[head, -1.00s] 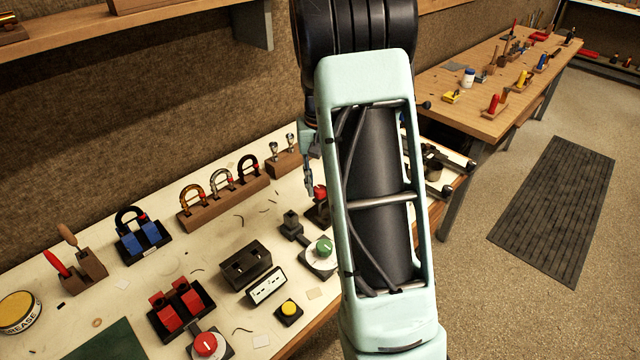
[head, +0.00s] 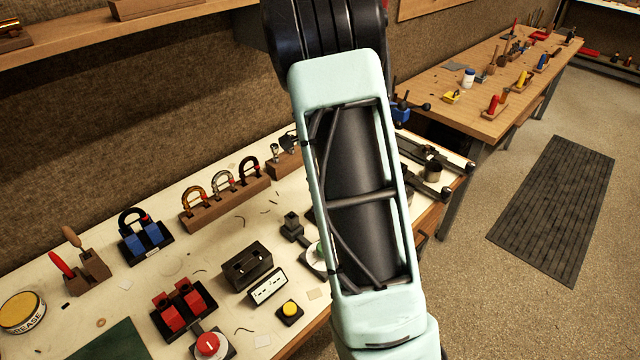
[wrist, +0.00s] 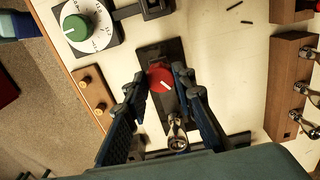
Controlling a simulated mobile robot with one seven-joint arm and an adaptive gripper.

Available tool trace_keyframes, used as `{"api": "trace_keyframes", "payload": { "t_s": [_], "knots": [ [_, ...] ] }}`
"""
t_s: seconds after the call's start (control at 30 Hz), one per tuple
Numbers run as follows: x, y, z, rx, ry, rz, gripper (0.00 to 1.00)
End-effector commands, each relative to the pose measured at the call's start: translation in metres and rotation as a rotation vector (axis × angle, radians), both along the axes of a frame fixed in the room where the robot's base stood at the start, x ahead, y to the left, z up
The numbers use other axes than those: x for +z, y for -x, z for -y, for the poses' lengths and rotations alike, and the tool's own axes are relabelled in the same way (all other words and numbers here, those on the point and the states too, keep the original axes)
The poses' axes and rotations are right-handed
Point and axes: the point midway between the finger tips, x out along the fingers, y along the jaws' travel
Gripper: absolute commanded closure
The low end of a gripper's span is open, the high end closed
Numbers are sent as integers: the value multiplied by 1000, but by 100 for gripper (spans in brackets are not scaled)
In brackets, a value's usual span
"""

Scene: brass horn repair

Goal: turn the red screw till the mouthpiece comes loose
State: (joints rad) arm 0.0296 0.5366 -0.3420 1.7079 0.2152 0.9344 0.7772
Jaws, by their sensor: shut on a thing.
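In the wrist view, the red screw (wrist: 160,79) shows as a round red head with a pale mark, on a dark base plate (wrist: 150,54). My gripper (wrist: 161,76) has one fingertip on each side of the red head and is shut on it. A silver mouthpiece-like part (wrist: 177,131) lies just below the screw in the picture, between my fingers. I cannot tell whether it is loose. In the head view my arm hides the screw and the mouthpiece.
A green dial (wrist: 76,28) on a white plate is near the screw's base. A wooden block with two pegs (wrist: 93,94) stands to the left. A wooden rack (wrist: 293,85) with silver mouthpieces is at the right. Bare bench top lies between rack and screw.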

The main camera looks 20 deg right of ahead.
Motion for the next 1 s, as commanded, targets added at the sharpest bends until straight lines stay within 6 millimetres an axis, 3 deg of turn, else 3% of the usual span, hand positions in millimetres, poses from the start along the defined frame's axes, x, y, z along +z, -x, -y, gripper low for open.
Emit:
{"api": "trace_keyframes", "payload": {
  "t_s": [0.5,1.0],
  "knots": [
    [2,-1,0,-453,1,2,100],
    [1,-2,1,-657,1,3,100]
  ]
}}
